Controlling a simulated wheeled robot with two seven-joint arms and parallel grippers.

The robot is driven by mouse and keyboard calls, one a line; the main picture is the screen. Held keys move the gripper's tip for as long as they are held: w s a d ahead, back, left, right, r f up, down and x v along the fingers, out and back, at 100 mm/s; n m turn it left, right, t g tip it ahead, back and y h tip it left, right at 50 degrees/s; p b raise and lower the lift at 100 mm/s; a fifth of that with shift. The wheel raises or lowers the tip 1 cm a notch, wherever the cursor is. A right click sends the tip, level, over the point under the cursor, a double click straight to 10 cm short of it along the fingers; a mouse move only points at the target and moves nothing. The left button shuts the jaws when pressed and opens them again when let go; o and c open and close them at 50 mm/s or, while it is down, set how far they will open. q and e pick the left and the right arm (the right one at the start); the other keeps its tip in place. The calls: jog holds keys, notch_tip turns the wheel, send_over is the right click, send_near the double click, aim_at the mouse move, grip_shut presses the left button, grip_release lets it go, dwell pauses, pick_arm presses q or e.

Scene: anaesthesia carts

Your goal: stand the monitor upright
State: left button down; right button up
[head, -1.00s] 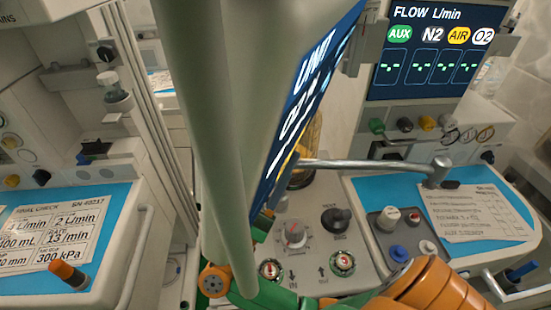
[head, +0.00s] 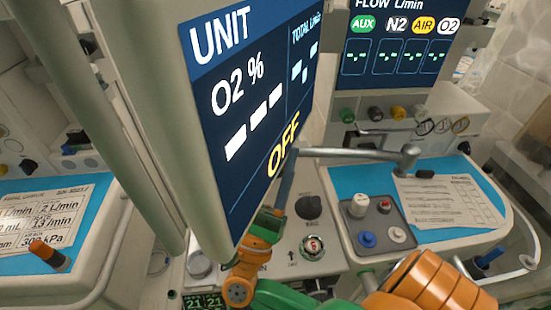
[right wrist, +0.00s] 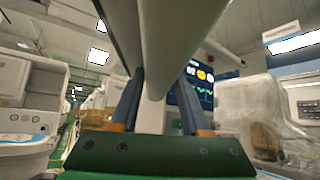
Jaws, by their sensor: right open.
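The monitor (head: 243,118) fills the upper left middle of the head view. Its dark blue screen reads UNIT, O2 % and OFF, and its pale casing stands at a slant. My right gripper (head: 282,190) is at the monitor's lower right edge, partly hidden behind it. In the right wrist view, the two fingers of my right gripper (right wrist: 161,85) are apart, one on each side of a pale upright part of the monitor (right wrist: 152,112). I cannot tell whether they touch it. My left gripper is not in view.
A grey metal arm (head: 355,154) runs right from behind the monitor. A flow screen (head: 400,50) stands behind. Knobs (head: 309,207) sit on the panel below, close to my right gripper. A blue-topped shelf with a paper sheet (head: 440,205) is at the right, another cart at the left.

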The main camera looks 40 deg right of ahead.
jog(key=o, duration=0.4)
jog(key=shift+d, duration=0.15)
jog(key=shift+c, duration=0.2)
jog(key=shift+a+f+b, duration=0.2)
jog(key=shift+f+b, duration=0.1)
jog(key=shift+f, duration=0.05)
jog(key=b+v, duration=0.4)
jog(key=v, duration=0.2)
jog(key=shift+s+a, duration=0.2)
jog(key=shift+f, duration=0.1)
